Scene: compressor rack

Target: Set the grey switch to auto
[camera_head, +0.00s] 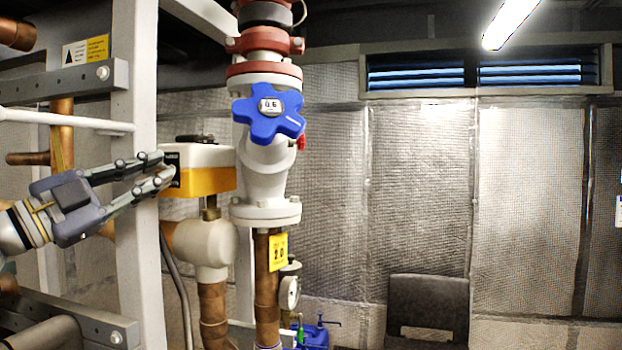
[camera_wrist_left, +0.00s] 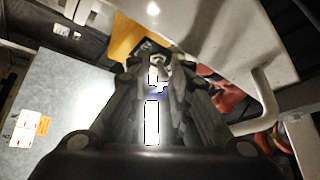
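A valve actuator box with a white top and yellow lower half (camera_head: 208,181) sits left of the white pipe. Its dark left face (camera_head: 172,160) is partly hidden by my left gripper (camera_head: 168,167), whose fingertips are at that face with a narrow gap between them. In the left wrist view, the fingers of my left gripper (camera_wrist_left: 157,76) converge towards a small light-grey piece (camera_wrist_left: 159,61), which may be the grey switch, below the yellow housing (camera_wrist_left: 128,38). I cannot tell whether they grip it. The switch's setting is not readable. My right gripper is not in view.
A white upright post (camera_head: 136,240) stands close beside my left gripper. A blue star-shaped handwheel (camera_head: 268,114) is on the white valve to the right. A pressure gauge (camera_head: 289,292) sits lower down.

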